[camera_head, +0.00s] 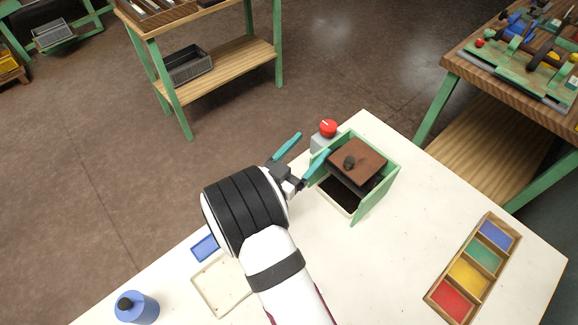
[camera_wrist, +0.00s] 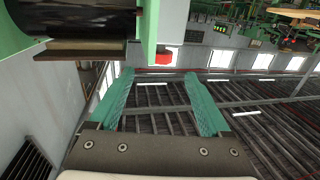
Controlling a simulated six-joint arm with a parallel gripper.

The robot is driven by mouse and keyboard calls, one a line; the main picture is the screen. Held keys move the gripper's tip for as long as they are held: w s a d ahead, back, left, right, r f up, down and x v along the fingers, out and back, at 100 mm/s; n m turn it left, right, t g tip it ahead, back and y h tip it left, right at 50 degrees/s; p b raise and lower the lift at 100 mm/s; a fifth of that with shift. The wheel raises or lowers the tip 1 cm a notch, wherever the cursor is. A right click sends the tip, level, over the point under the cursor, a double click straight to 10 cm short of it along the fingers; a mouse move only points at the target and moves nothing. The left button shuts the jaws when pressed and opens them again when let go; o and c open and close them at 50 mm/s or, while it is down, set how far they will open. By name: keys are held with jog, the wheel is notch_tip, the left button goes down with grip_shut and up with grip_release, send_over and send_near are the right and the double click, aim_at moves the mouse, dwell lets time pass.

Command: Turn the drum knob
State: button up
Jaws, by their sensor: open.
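The red drum knob (camera_head: 328,128) sits on a small grey block at the back left corner of the green drum sorter (camera_head: 374,196). The sorter has a brown top plate (camera_head: 362,160) with a dark handle and a dark opening beneath. My gripper (camera_head: 302,148) is open, its two teal fingers pointing toward the knob from the left front, with nothing between them. In the wrist view my open fingers (camera_wrist: 160,85) are at the centre. The red knob (camera_wrist: 165,57) shows above and between the fingertips, apart from them.
A divided wooden tray (camera_head: 437,309) with blue, green, yellow and red compartments lies at right on the white table (camera_head: 385,265). A blue bottle (camera_head: 137,308), a small blue tray (camera_head: 205,248) and a cream tray (camera_head: 204,293) are near my arm. The table between sorter and divided tray is clear.

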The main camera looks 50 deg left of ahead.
jog(key=s+d, duration=0.1)
jog(key=s, duration=0.7)
jog(key=shift+s+d, duration=0.15)
jog(key=shift+d, duration=0.2)
